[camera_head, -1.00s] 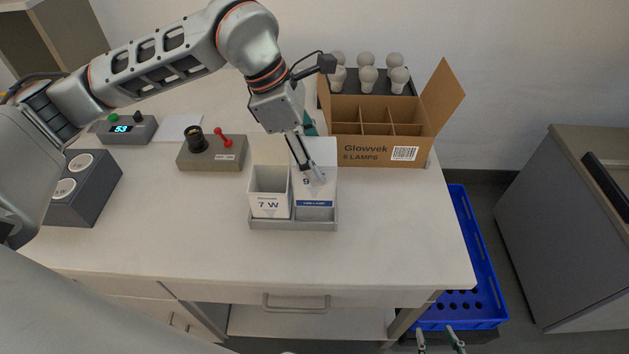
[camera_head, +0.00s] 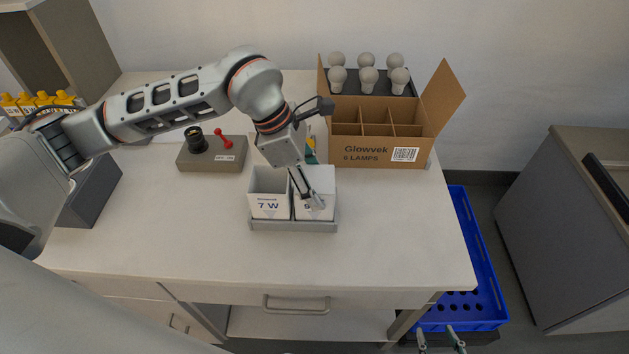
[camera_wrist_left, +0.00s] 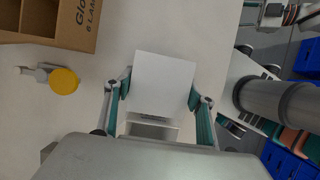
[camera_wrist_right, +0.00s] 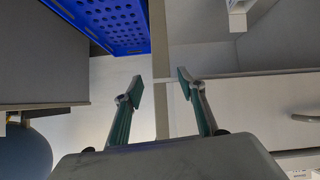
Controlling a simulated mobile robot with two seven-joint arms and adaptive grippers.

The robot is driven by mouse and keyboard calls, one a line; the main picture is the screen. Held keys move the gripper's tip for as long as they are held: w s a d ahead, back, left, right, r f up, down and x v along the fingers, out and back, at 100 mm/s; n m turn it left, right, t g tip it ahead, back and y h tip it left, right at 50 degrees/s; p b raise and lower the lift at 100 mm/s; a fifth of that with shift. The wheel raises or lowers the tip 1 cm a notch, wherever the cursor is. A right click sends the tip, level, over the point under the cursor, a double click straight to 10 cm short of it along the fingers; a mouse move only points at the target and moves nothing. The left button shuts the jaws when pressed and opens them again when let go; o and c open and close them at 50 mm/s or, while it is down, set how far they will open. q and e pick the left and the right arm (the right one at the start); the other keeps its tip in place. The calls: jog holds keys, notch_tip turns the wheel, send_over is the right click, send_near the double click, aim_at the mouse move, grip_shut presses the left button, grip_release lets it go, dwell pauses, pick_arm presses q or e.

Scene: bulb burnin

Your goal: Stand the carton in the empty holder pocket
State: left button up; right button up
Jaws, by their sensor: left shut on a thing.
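The white carton (camera_head: 326,181) stands upright in the right pocket of the grey holder (camera_head: 290,226), low down, next to the 7 W carton (camera_head: 267,205) in the left pocket. My left gripper (camera_head: 313,201) is shut on the right carton, with a finger across its front. In the left wrist view the carton's white top (camera_wrist_left: 162,82) lies between the fingers. Whether its base rests on the pocket floor is hidden. My right gripper (camera_head: 440,340) is open and empty, low at the bottom edge past the table; its spread fingers show in the right wrist view (camera_wrist_right: 160,88).
A Glowvek lamp box (camera_head: 375,151) with open flaps stands behind, with several bulbs (camera_head: 367,77) on a dark rack beyond it. A tester with a red lever (camera_head: 212,157) is at the left. A blue crate (camera_head: 462,270) sits below the table's right edge. The front tabletop is clear.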

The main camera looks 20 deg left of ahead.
pick_arm(q)
jog(key=o, duration=1)
jog(key=shift+o, duration=0.2)
jog(key=v, duration=1.2)
